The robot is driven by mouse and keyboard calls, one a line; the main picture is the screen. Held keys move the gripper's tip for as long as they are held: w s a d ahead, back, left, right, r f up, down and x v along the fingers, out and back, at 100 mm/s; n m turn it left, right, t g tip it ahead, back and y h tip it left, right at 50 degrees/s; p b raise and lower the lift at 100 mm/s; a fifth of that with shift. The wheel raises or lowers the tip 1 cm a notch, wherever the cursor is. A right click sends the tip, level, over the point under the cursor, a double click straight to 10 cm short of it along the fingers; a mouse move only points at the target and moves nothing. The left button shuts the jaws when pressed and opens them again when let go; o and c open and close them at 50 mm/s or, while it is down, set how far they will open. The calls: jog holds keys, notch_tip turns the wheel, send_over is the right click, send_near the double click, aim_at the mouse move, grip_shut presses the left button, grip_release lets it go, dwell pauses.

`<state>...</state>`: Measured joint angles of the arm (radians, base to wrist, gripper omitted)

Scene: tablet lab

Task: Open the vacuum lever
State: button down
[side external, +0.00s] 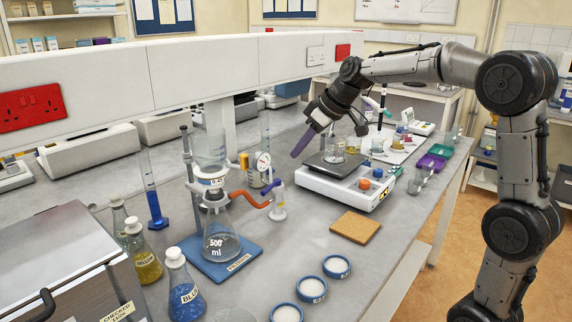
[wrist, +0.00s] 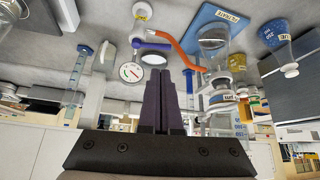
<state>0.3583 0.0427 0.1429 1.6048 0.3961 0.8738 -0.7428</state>
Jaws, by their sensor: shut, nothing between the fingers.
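The vacuum lever (side external: 270,187) is a small purple handle on top of a white valve body (side external: 278,210). It shows as a purple bar (wrist: 152,45) in the wrist view, beyond my fingertips. An orange hose (side external: 250,201) runs from the valve to the 500 ml filter flask (side external: 221,240). A round pressure gauge (side external: 263,161) stands right behind the lever; it also shows in the wrist view (wrist: 131,72). My gripper (side external: 297,152) is shut and empty, above the bench and to the right of the lever, apart from it. Its dark purple fingers (wrist: 166,75) lie together.
A glass funnel (side external: 210,152) sits on the flask, beside a metal stand. Labelled bottles (side external: 183,290) and a blue measuring cylinder (side external: 154,205) stand at left. Bare bench lies around the cork mat (side external: 356,226).

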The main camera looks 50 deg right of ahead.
aim_at(268, 188)
jog(key=x, duration=1.3)
jog(key=shift+f, duration=0.1)
jog(key=shift+a, duration=0.1)
